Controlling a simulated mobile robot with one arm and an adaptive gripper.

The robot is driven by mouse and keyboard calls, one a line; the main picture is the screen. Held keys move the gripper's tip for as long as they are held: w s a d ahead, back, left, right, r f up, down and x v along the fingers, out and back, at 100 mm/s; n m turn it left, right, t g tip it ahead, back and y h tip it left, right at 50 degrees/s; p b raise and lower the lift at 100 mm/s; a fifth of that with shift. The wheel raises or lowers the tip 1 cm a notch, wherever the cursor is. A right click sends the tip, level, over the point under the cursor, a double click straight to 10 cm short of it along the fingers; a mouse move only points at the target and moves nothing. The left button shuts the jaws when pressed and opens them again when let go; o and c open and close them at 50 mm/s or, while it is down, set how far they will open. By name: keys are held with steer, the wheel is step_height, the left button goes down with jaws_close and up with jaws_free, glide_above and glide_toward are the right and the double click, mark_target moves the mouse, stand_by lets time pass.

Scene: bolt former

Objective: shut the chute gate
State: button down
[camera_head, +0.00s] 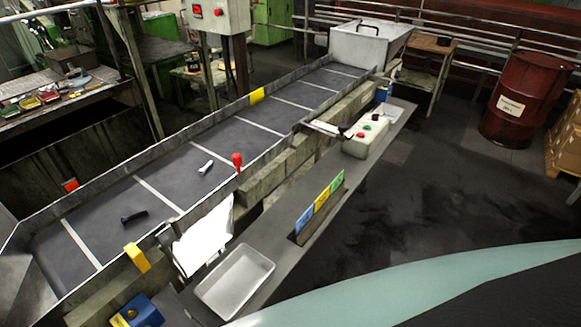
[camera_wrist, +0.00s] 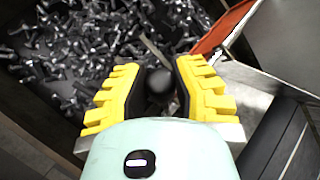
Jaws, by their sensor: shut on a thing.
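In the wrist view my gripper (camera_wrist: 160,92) has its yellow-backed fingers closed on the left and right of a round black knob (camera_wrist: 160,80). A thin grey bar shows just beyond the knob, and I cannot tell whether they are joined. The gate itself cannot be made out; the fingers and knob hide part of that area. An orange-red sloping part (camera_wrist: 222,27), perhaps of the chute, is at the upper right of the knob. My gripper is not seen in the head view.
Many loose metal bolts (camera_wrist: 90,40) lie below and beyond my gripper. In the head view a long belt (camera_head: 235,140) carries a black bolt (camera_head: 134,216) and a pale bolt (camera_head: 206,167).

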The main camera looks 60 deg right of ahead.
steer(key=shift+a+f+b, duration=0.15)
steer(key=shift+f+b, duration=0.15)
stand_by(0.6)
steer(key=c, duration=0.7)
jaws_free()
steer(key=shift+a, duration=0.1)
steer(key=shift+r, duration=0.1)
steer(key=shift+w+r, duration=0.1)
steer(key=shift+r, duration=0.35)
steer(key=shift+a+r, duration=0.15)
steer(key=shift+r, duration=4.35)
steer(key=shift+d, duration=0.2)
